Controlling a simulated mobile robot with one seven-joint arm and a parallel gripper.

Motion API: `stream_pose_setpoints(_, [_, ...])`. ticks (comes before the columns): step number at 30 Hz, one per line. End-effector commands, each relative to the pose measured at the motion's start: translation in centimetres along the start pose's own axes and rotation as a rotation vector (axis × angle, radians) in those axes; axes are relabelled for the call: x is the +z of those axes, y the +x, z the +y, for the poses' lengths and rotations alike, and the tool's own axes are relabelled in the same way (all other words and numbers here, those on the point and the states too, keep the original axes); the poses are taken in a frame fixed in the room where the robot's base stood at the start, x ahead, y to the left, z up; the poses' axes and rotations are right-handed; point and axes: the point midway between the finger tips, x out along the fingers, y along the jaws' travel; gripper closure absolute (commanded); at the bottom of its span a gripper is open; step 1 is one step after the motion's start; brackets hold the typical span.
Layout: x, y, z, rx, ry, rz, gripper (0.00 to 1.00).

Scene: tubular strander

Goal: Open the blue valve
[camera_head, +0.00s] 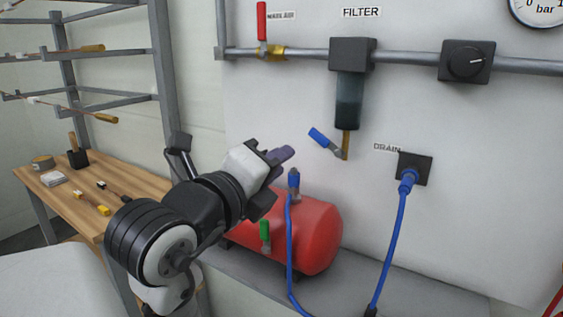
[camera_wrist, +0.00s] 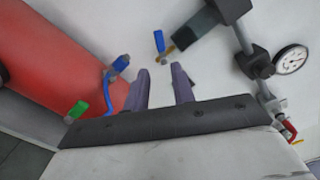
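The blue valve (camera_head: 321,138) has a blue lever on a small metal body under the filter, beside the DRAIN label. Its lever slants up and to the left from the pivot. In the wrist view the blue lever (camera_wrist: 159,41) stands nearly upright, beyond the fingertips. My gripper (camera_head: 282,155) is to the left of the lever and a little lower in the head view, apart from it. In the wrist view my gripper (camera_wrist: 162,77) has its two purple fingers spread with nothing between them.
A red tank (camera_head: 315,235) with a green-handled valve (camera_head: 265,235) and a blue hose fitting (camera_head: 293,180) lies below my gripper. A blue hose (camera_head: 393,250) hangs from a wall socket. The filter (camera_head: 350,95) and a red lever (camera_head: 261,20) are above. A wooden bench (camera_head: 50,190) stands left.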

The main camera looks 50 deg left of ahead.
Motion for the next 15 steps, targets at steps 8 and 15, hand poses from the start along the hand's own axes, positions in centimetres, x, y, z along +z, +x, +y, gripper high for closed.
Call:
stream_pose_setpoints(8, [0.1, 0.5, 0.5, -0.027, -0.503, 0.018, 1.00])
stream_pose_setpoints(15, [0.1, 1.0, 1.1, -0.051, -1.158, 0.058, 1.00])
